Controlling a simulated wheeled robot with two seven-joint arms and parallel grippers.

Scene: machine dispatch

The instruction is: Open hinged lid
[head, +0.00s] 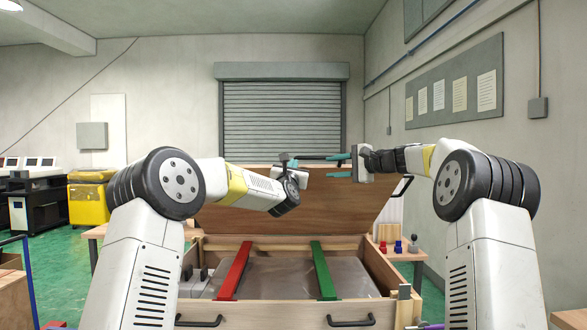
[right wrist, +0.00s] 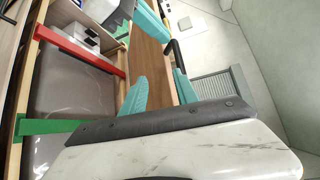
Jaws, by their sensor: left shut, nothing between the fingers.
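The wooden crate (head: 245,310) stands in front of me. Its brown hinged lid (head: 300,215) is raised and stands up along the back, its inner face toward me. The lid also shows in the right wrist view (right wrist: 146,58), with a black handle (right wrist: 174,53) at its edge. My left gripper (head: 312,158) is shut and empty near the lid's top edge. My right gripper (head: 337,166) is at the upper right of the lid, pointing left.
A red bar (head: 235,270) and a green bar (head: 323,270) cross the crate over a grey covered load (head: 280,278). Black handles (head: 350,321) are on the crate's front. A side table (head: 405,255) with small red and blue items stands at right. A yellow machine (head: 88,200) stands at left.

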